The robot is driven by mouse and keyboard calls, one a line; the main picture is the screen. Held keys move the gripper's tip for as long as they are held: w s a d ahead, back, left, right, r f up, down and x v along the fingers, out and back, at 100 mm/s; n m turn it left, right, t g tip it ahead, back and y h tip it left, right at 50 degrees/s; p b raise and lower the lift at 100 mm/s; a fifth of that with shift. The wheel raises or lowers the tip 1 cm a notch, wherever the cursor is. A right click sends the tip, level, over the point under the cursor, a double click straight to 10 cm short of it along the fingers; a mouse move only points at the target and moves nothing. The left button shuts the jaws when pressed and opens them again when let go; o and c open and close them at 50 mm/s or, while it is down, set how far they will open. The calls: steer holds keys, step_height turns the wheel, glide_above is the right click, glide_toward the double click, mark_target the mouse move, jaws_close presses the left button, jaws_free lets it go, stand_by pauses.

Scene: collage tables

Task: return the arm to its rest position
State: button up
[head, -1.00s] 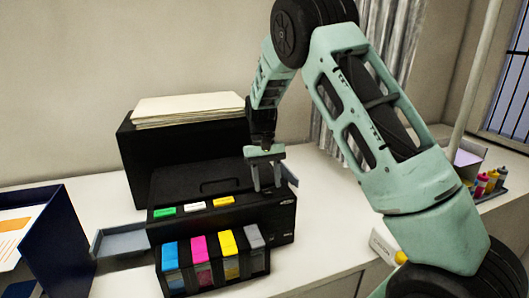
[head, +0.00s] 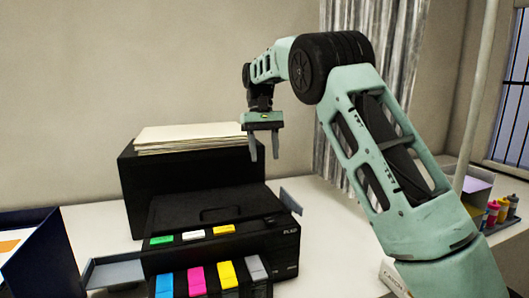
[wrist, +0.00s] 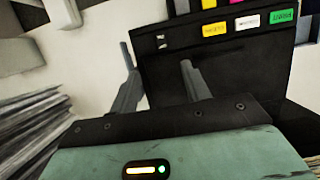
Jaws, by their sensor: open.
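My mint-green arm rises from the lower right in the head view and bends over to the left. My gripper (head: 264,150) points down with its two grey fingers apart and nothing between them. It hangs in the air above the right rear of the black printer (head: 240,260), clear of it. In the wrist view my gripper (wrist: 158,80) also shows parted, empty fingers, with the printer top (wrist: 240,60) and its coloured labels beyond.
A black box topped with a paper stack (head: 190,138) stands behind the printer. Coloured ink tanks (head: 197,282) sit at the printer's front. A dark blue holder (head: 45,250) is at left. Small bottles (head: 497,210) stand far right, near a curtain (head: 360,60).

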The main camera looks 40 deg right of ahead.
stand_by(0.5)
steer(key=s+a+f+n+b, duration=0.2)
steer(key=s+a+f, duration=0.25)
steer(key=a, duration=0.35)
steer(key=s+a+f+n+t+b, duration=0.1)
steer(key=s+a+f+n+b, duration=0.1)
steer(key=s+a+f, duration=0.4)
steer(key=s+a+f+n+b, duration=0.2)
steer(key=s+a+b, duration=0.1)
steer(key=a, duration=0.6)
steer(key=s+a+f+n+b, duration=0.1)
steer(key=s+f, duration=0.3)
steer(key=s, duration=0.3)
steer(key=s+a+f+n+t+b, duration=0.1)
steer(key=s+a+f+n, duration=0.1)
steer(key=s+f, duration=0.2)
steer(key=s+a+f+n+t+b, duration=0.1)
steer(key=s+f, duration=0.3)
steer(key=s, duration=0.7)
steer(key=shift+a+f+n+b, duration=0.15)
steer(key=shift+a+n+b, duration=0.25)
steer(key=shift+n+b, duration=0.1)
